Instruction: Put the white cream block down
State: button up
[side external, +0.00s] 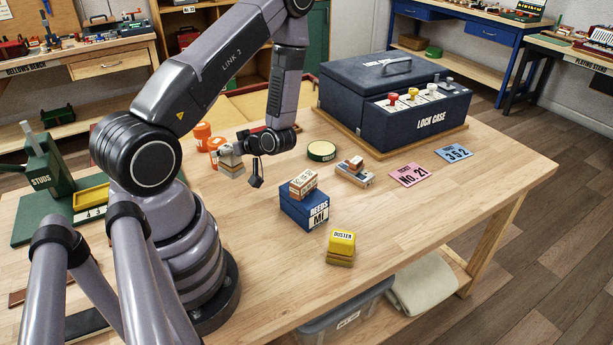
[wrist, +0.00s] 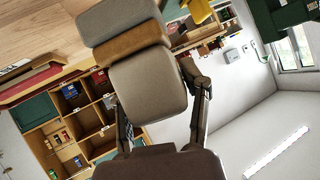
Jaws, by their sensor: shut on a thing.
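The white cream block (side external: 231,160) is held up in the air above the left-middle of the wooden table in the side view. In the wrist view the block (wrist: 148,85) looks pale grey, with a brown band and a second pale layer beyond it. My gripper (wrist: 162,105) is shut on it, with one finger along each side. In the side view my gripper (side external: 240,146) is small and partly hidden by the block and wrist. The block looks tilted in the wrist view, and I see it touching nothing but my gripper.
Orange jars (side external: 203,133) stand close behind the block. The LOCK CASE (side external: 420,118) is behind. The front right tabletop is clear.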

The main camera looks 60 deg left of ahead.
notch_tip(320, 180, down, 8)
jog(key=shift+s+r, duration=0.1)
jog(key=shift+r, duration=0.15)
jog(key=o, duration=1.3)
jog(key=shift+c, duration=0.2)
jog(key=shift+d+r, duration=0.1)
